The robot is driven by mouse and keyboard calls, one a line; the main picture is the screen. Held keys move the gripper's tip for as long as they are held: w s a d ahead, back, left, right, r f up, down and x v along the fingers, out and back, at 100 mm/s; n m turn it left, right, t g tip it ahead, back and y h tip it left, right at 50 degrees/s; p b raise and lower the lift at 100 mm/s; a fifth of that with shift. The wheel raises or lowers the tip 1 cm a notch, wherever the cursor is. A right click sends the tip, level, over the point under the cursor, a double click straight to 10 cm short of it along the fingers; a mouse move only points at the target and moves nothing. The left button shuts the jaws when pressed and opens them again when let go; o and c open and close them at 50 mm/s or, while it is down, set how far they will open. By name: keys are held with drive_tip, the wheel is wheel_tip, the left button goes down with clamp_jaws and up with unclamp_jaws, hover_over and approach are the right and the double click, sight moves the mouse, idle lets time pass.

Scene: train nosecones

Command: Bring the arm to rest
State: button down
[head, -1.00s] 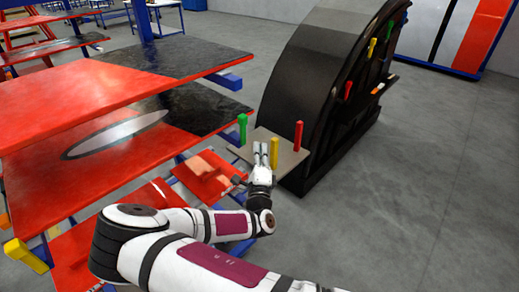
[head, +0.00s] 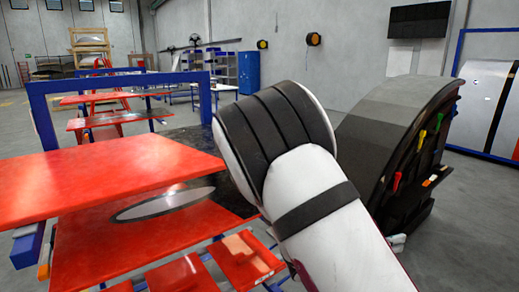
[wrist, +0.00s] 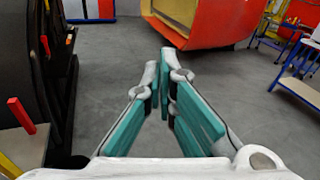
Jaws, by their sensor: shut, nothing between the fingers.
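My gripper (wrist: 159,68) shows in the wrist view with its two grey-and-teal fingers drawn together and nothing between them. It points out over open grey floor. In the head view my arm is raised and folded, with a large white and black link across the middle. My gripper cannot be made out clearly there.
A black curved nosecone mould (head: 397,135) with coloured clamps stands right of my arm; its dark side (wrist: 35,60) fills the wrist view's left. Red tables (head: 110,180) stand at left. A red-orange shell (wrist: 215,25) and a blue-framed table (wrist: 300,75) lie beyond open floor.

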drive_tip(key=s+a+r+m+g+y, duration=0.1)
drive_tip(key=s+r+m+g+y, duration=0.2)
drive_tip(key=s+m, duration=0.35)
drive_tip(key=s+r+m+g+y, duration=0.1)
drive_tip(key=s+m+g+y, duration=0.1)
drive_tip(key=s+m+y, duration=0.45)
drive_tip(key=s+a+r+m+t+y, duration=0.6)
drive_tip(key=s+a+r+m+y, duration=0.1)
drive_tip(key=s+a+r+m, duration=0.2)
drive_tip(key=a+r, duration=0.1)
drive_tip(key=a, duration=0.1)
drive_tip(key=shift+s+a+r, duration=0.3)
drive_tip(key=shift+a+r, duration=0.1)
